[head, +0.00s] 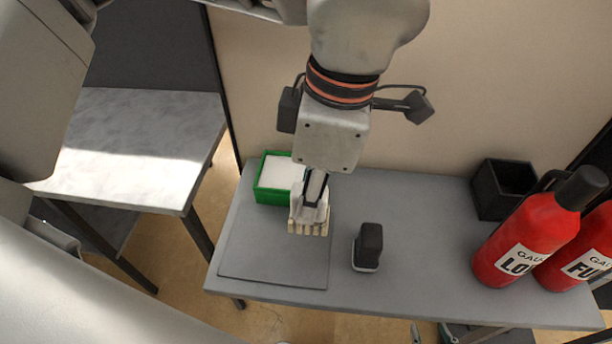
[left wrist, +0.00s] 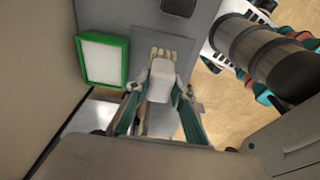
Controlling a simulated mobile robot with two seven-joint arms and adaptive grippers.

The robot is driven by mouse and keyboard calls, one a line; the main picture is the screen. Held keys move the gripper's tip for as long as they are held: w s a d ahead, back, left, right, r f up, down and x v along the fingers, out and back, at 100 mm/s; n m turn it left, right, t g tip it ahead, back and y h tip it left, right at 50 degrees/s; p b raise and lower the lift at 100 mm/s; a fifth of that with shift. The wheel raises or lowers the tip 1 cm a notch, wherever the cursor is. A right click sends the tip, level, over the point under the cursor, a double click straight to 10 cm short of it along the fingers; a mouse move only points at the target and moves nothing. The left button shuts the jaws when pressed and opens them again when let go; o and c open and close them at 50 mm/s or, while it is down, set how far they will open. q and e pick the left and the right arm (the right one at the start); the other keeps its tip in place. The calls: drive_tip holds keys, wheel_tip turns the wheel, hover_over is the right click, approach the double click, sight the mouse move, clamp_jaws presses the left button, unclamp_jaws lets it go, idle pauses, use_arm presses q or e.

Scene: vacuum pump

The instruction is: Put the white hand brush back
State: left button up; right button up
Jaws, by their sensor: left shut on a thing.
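The white hand brush (head: 311,215) has cream bristles that point down. My left gripper (head: 314,189) is shut on it and holds it over the grey mat (head: 262,265), near its right edge. In the left wrist view the brush (left wrist: 161,82) sits between the fingers of the left gripper (left wrist: 158,110), bristles at the far end. I cannot tell whether the bristles touch the mat. Two greenish tips of my right gripper (head: 431,334) show apart at the bottom edge of the head view; the rest is cut off.
A green tray with a white inside (head: 262,196) stands behind the mat. A black block (head: 369,246) stands right of it. A black open box (head: 503,187) and red bottles (head: 520,240) are at the right. Grey tabletop (head: 425,225) between them is clear.

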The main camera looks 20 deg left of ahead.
drive_tip(key=shift+s+f, duration=0.2)
drive_tip(key=shift+f, duration=0.1)
